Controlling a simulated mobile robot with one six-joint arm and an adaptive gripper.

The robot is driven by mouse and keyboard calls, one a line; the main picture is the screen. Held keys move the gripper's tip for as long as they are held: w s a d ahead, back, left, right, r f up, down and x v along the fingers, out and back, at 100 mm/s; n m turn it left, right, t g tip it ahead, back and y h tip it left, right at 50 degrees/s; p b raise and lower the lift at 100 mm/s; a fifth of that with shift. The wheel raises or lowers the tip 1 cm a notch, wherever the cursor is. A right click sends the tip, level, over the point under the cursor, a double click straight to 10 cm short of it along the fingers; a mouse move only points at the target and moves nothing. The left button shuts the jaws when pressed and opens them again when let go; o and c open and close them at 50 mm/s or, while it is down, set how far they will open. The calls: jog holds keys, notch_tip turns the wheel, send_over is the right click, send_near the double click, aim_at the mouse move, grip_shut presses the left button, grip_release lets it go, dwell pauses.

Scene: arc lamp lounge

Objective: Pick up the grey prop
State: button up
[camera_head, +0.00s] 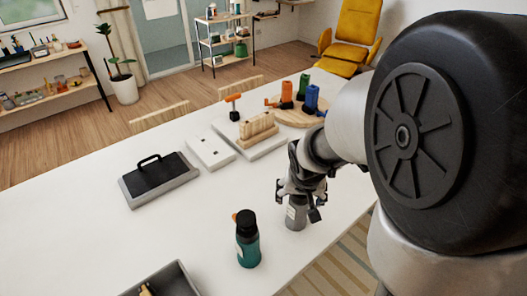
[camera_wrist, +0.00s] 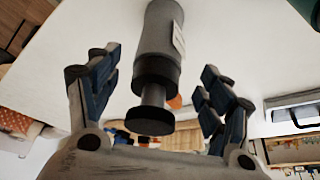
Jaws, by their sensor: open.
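The grey prop (camera_head: 296,214) is a grey bottle with a pale label, standing upright on the white table (camera_head: 80,235). My gripper (camera_head: 299,201) is over its top, and the bottle's upper part is hidden behind it. In the wrist view the bottle (camera_wrist: 163,32) shows its grey body, dark collar and black cap. There my gripper (camera_wrist: 160,68) has its two fingers apart, one on each side of the bottle, with gaps on both sides.
A green bottle (camera_head: 247,245) with a black cap stands near, left of the grey one. A dark tray (camera_head: 165,283) is at the front edge. A black-handled block (camera_head: 158,178), a white plate (camera_head: 210,152), a wooden rack (camera_head: 258,128) and coloured bottles (camera_head: 287,92) stand farther back.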

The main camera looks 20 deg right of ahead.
jog(key=b+x, duration=0.1)
jog(key=x, duration=0.3)
jog(key=shift+w+d+f+b, duration=0.2)
jog(key=shift+f+b, duration=0.05)
jog(key=shift+b, duration=0.05)
jog(key=shift+c, duration=0.2)
jog(key=shift+r, duration=0.1)
jog(key=c, duration=1.6)
